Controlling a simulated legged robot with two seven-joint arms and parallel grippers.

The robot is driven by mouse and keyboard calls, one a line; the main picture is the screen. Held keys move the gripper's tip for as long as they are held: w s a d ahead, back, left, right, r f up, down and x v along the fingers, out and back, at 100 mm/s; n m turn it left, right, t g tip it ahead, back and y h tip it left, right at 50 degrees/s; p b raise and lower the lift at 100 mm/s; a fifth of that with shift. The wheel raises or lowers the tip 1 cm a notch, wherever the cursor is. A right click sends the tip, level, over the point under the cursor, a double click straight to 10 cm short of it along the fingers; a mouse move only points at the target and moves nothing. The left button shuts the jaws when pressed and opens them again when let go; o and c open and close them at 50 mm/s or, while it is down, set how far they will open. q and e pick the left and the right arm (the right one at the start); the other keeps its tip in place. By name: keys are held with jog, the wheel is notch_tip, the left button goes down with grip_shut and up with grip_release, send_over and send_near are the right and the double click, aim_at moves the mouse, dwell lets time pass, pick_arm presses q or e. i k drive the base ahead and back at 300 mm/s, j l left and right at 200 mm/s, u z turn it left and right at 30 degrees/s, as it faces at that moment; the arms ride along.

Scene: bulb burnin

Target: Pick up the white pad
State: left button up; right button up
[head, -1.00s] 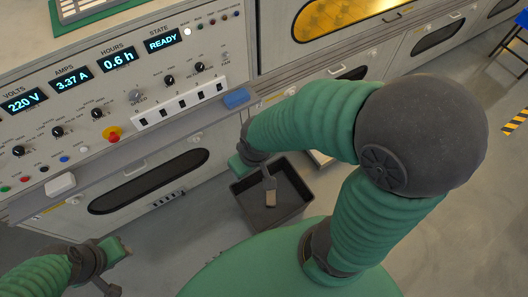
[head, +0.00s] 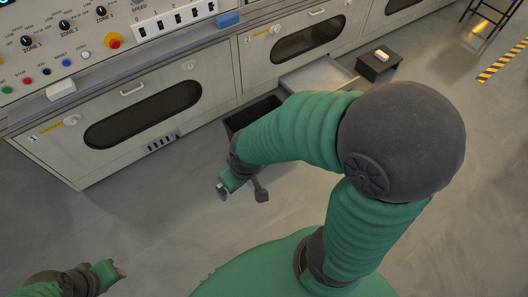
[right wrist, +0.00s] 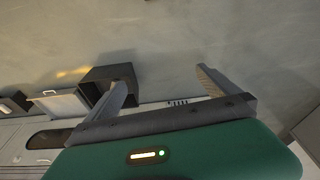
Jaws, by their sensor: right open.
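The white pad (head: 61,89) sits on the front ledge of the console at the left of the head view. My right gripper (head: 242,191) is open and empty over the floor, well to the right of and below the pad in the picture. Its two spread fingers also show in the right wrist view (right wrist: 165,82), with nothing between them. My left gripper (head: 118,271) is at the lower left, below the pad and apart from it. Its fingers are too small and turned to read. The pad is not clearly seen in the right wrist view.
A blue pad (head: 228,19) sits further right on the same ledge. A dark bin (head: 238,121) stands on the floor, partly hidden by my right arm; it also shows in the right wrist view (right wrist: 92,92). A dark box (head: 376,68) bears a small white item.

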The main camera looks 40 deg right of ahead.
aim_at(378, 54)
jog(key=z, duration=2.3)
